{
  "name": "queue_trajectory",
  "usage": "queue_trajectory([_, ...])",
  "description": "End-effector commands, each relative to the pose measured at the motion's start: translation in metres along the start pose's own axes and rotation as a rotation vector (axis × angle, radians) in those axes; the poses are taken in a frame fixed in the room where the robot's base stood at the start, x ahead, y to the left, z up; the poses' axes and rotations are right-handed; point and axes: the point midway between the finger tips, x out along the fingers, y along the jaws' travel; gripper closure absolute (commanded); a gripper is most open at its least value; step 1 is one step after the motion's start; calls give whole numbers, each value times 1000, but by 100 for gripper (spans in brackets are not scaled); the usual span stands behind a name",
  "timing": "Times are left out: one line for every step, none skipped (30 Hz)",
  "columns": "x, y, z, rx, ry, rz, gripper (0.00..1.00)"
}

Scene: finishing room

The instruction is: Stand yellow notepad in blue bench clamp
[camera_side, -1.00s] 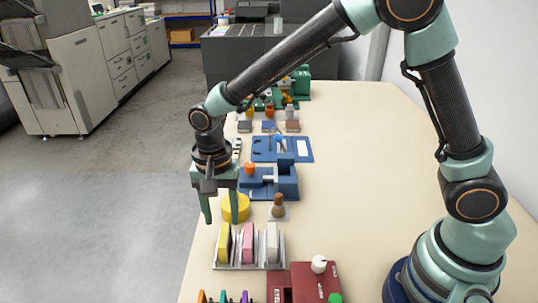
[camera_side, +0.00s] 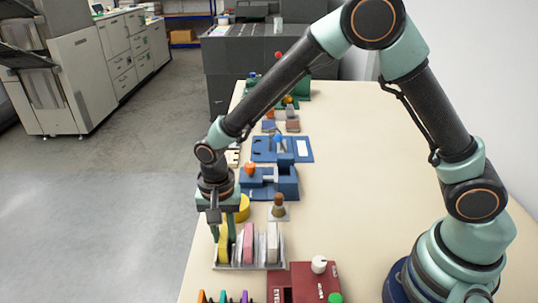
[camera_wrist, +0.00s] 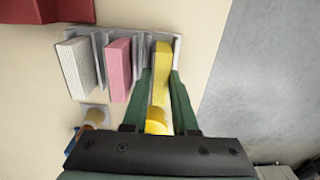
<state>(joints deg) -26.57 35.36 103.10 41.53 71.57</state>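The yellow notepad (camera_side: 224,248) stands upright in the leftmost slot of a grey rack (camera_side: 250,267) in the side view. It also shows in the wrist view (camera_wrist: 162,72), at the rack's right end. My gripper (camera_side: 223,232) is down at the notepad. In the wrist view its green fingers (camera_wrist: 161,75) are apart, one on each side of the notepad, with what look like narrow gaps. The blue bench clamp (camera_side: 286,182), with an orange knob (camera_side: 249,168), stands farther back on the table behind the rack. I see nothing between its jaws.
A pink pad (camera_side: 248,243) and a white pad (camera_side: 271,243) share the rack. A yellow round block (camera_side: 243,207) and a brown-handled stamp (camera_side: 278,207) stand between rack and clamp. A red box (camera_side: 308,283) is in front.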

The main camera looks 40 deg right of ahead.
Motion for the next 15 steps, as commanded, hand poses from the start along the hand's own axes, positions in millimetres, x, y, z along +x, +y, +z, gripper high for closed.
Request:
queue_trajectory([0, 0, 0, 0, 0, 0, 97])
queue_trajectory([0, 0, 0, 0, 0, 0, 100])
queue_trajectory([0, 0, 0, 0, 0, 0, 100])
queue_trajectory([0, 0, 0, 0, 0, 0, 100])
queue_trajectory([0, 0, 0, 0, 0, 0, 100])
queue_trajectory([-1, 0, 0, 0, 0, -1, 100])
queue_trajectory([-2, 0, 0, 0, 0, -1, 100])
queue_trajectory([-3, 0, 0, 0, 0, -1, 100])
queue_trajectory([-5, 0, 0, 0, 0, -1, 100])
queue_trajectory([-7, 0, 0, 0, 1, -2, 100])
queue_trajectory([-9, -1, 0, 0, 1, -2, 100])
queue_trajectory([-12, -1, 0, 0, 1, -2, 100])
queue_trajectory([-14, -1, 0, 0, 1, -3, 100])
queue_trajectory([-17, -1, 0, 0, 1, -2, 100])
queue_trajectory([-19, 0, 0, 0, 1, -2, 100])
